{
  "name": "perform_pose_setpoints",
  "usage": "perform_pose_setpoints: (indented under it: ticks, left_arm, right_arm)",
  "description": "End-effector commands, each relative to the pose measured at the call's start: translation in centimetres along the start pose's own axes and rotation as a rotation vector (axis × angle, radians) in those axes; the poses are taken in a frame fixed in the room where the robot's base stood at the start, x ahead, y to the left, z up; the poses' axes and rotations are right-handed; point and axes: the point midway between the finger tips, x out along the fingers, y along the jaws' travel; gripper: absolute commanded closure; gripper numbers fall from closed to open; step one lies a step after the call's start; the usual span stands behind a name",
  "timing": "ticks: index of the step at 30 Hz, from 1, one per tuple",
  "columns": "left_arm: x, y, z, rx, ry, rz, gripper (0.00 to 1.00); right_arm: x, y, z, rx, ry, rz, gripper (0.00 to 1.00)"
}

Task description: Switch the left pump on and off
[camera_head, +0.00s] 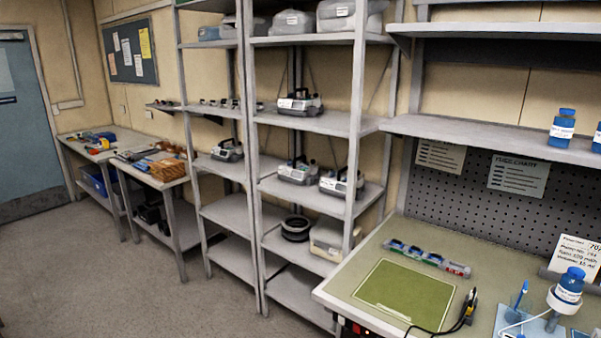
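Several grey pump-like devices with dark handles stand on the metal shelves. One device (302,106) is on an upper shelf and another (298,174) is on the shelf below it. A third (340,185) stands to the right of that one, partly hidden by a shelf post. A fourth (228,152) is on the left shelf unit. I cannot tell which is the left pump, or whether any is on; they are too small to read. Neither of my grippers is in view.
A workbench (350,250) at the lower right holds a green mat (403,292), a coloured strip of small items (425,258) and a blue-capped bottle (567,287). Open floor (110,275) lies at the left. A blue door (25,130) stands at the far left.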

Motion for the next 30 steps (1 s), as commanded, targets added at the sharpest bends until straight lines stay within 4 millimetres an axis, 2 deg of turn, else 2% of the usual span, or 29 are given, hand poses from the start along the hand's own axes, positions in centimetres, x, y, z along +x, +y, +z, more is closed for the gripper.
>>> perform_pose_setpoints:
  ticks: [1,3,30]
  left_arm:
    - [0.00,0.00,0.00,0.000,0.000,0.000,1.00]
    - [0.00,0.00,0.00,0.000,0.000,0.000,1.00]
    - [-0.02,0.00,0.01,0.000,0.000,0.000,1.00]
  right_arm:
    - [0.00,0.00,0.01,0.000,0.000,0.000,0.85]
    - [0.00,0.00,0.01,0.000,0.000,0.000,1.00]
    - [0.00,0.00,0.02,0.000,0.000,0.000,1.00]
